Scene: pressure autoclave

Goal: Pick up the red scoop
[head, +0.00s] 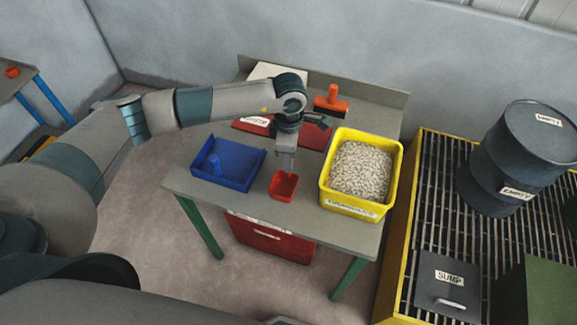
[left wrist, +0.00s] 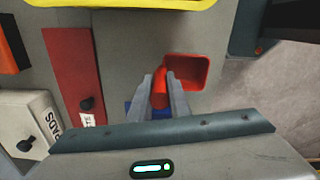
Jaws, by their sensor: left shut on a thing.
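The red scoop (head: 283,186) is at the front middle of the table, between the blue tray and the yellow bin. In the left wrist view its open bowl (left wrist: 187,70) lies just beyond my fingers, and its handle (left wrist: 160,84) runs between them. My left gripper (head: 284,170) points down over the scoop. In the left wrist view its two fingers (left wrist: 162,84) are shut on the scoop's handle. I cannot tell whether the scoop touches the table. My right gripper is not in view.
The blue tray (head: 245,181) with a blue item in it stands left of the scoop. The yellow bin (head: 352,208) of pale granules stands close on the right. Red flat items and an orange-handled tool (head: 332,101) lie behind. A drum (head: 515,160) stands on the grating at right.

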